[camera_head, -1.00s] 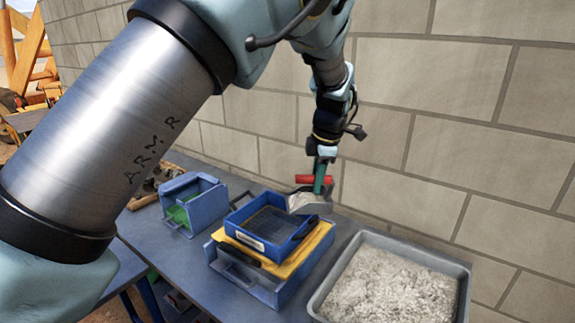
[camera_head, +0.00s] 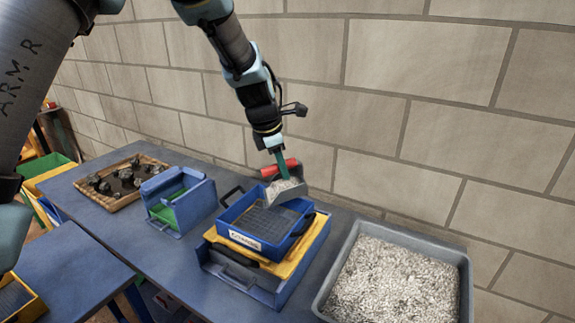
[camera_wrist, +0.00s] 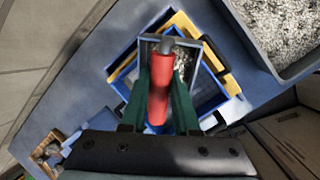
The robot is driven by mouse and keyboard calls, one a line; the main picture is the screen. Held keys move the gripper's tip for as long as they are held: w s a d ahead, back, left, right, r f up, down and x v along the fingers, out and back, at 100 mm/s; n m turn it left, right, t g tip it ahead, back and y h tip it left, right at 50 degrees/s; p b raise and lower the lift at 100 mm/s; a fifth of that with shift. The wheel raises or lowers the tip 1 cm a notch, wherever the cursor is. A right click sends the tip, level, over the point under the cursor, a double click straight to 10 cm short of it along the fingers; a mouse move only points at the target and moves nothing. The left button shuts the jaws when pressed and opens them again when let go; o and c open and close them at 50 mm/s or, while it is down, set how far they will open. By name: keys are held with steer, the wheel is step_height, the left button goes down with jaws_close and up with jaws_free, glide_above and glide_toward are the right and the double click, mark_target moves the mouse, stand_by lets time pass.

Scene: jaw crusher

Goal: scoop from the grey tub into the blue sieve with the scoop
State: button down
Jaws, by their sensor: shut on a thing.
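My gripper (camera_wrist: 160,100) is shut on the red handle of the scoop (camera_wrist: 159,90). In the head view my gripper (camera_head: 283,166) holds the scoop (camera_head: 286,190) above the right rear part of the blue sieve (camera_head: 262,222). The scoop's metal pan holds pale grey gravel, which also shows in the wrist view. The pan covers part of the sieve; its dark mesh shows to the left. I cannot tell whether the pan touches the sieve's rim. The grey tub (camera_head: 325,290), full of pale gravel, stands to the right, apart from the scoop.
The sieve sits on a yellow frame (camera_head: 290,268) over a larger blue box (camera_head: 262,289). A blue box with green inside (camera_head: 192,203) stands to the left. Further left is a wooden tray (camera_head: 118,200) of dark stones. A block wall (camera_head: 410,60) runs behind the blue table.

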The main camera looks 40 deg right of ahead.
mark_target(268, 168)
steer(key=b, duration=0.2)
steer(key=shift+w+a+f+g+h+b, duration=0.2)
steer(key=shift+w+a+g+h+b, duration=0.1)
steer(key=shift+a+h, duration=0.1)
steer(key=b, duration=0.3)
steer(key=shift+w+a+h, duration=0.2)
steer(key=shift+a+h, duration=0.05)
steer(key=shift+h, duration=0.15)
steer(key=w+a+g+h+b, duration=0.1)
steer(key=b, duration=0.9)
steer(key=shift+a+g+h, duration=0.25)
steer(key=shift+g+h, duration=0.05)
steer(key=shift+h, duration=0.1)
steer(key=shift+w+a+f+n+g+h+b, duration=0.2)
steer(key=shift+w+a+g+h+b, duration=0.35)
steer(key=shift+b, duration=1.8)
steer(key=shift+w+a+f+n+g+h+b, duration=0.2)
steer(key=shift+a+h+b, duration=0.6)
steer(key=shift+b, duration=1.5)
steer(key=shift+w+a+f+n+g+h+b, duration=0.15)
steer(key=shift+w+a+g+h+b, duration=0.45)
steer(key=shift+b, duration=1.75)
steer(key=shift+s+h, duration=0.2)
steer(key=shift+h, duration=0.05)
steer(key=shift+r, duration=0.1)
